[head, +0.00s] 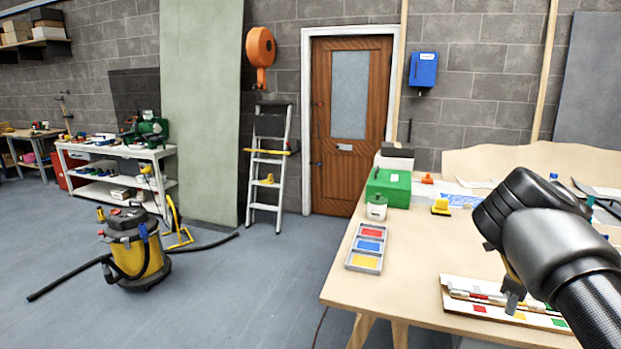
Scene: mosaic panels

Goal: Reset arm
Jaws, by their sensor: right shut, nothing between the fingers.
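My right gripper (512,286) comes in from the right edge and hangs over the wooden table (345,286). It points down and left, above a white mosaic panel (448,302) with small coloured tiles on it. Its fingers are shut with nothing between them. My arm hides part of the panel and the table behind it. My left gripper does not show.
A grey tray (350,262) with red, blue and yellow squares lies at the table's left side. A green case (389,188), a white pot (376,210) and a yellow block (441,206) stand behind. A vacuum cleaner (133,245) stands on the floor.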

